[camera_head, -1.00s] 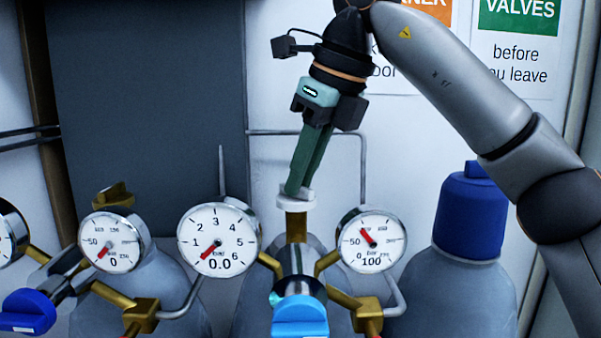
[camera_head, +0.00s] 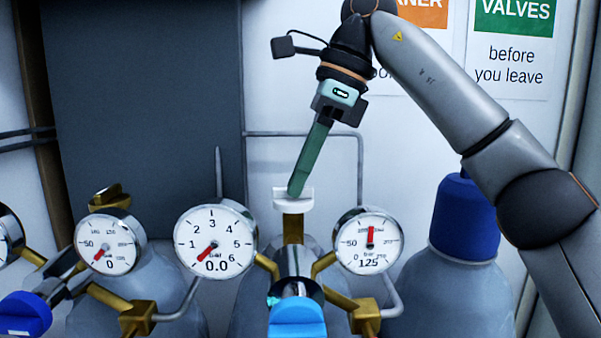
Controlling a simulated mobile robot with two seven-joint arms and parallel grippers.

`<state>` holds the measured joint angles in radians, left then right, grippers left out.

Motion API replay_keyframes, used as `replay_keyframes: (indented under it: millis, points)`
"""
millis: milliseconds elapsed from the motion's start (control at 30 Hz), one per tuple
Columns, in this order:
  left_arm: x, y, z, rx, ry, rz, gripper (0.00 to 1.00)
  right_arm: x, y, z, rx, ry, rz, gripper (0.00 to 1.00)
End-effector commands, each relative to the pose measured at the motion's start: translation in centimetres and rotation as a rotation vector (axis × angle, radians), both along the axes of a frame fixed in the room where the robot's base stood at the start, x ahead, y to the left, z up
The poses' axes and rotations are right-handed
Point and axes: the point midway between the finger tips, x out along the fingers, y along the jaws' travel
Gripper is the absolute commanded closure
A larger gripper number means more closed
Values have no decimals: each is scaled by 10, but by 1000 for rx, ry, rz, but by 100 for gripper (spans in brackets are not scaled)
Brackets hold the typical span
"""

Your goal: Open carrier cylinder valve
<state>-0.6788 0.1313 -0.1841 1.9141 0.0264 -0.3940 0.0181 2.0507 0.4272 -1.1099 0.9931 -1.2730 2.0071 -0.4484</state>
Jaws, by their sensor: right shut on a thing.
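The carrier cylinder valve has a white handle (camera_head: 293,204) on a brass stem (camera_head: 293,232) at the middle of the camera_head view. My right gripper (camera_head: 297,192) reaches down from above, its green fingers tilted, and is shut on the white handle. Its fingertips hide part of the handle. The right gauge (camera_head: 370,241) beside the valve reads 125 bar, with its red needle pointing up. The middle gauge (camera_head: 215,242) reads 0.0. A light blue regulator knob (camera_head: 297,318) sits in front below the valve. My left gripper is not in view.
A left gauge (camera_head: 108,244) reads 0, near a brass valve (camera_head: 109,198) and a dark blue knob (camera_head: 25,314). A blue-capped cylinder (camera_head: 466,218) stands at right. Thin pipes run along the wall behind. Signs (camera_head: 514,50) hang at upper right.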

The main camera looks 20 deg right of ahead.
Motion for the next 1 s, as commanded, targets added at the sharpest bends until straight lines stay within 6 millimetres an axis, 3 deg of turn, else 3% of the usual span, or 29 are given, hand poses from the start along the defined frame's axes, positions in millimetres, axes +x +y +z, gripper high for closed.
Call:
replay_keyframes:
  millis: [533,567,800,1000]
  points:
    - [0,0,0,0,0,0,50,0,0,0,0,-1,22,100]
    - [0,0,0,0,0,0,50,0,0,0,0,-1,22,83]
    - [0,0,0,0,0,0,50,0,0,0,0,0,21,56]
    - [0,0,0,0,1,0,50,0,0,0,0,0,21,56]
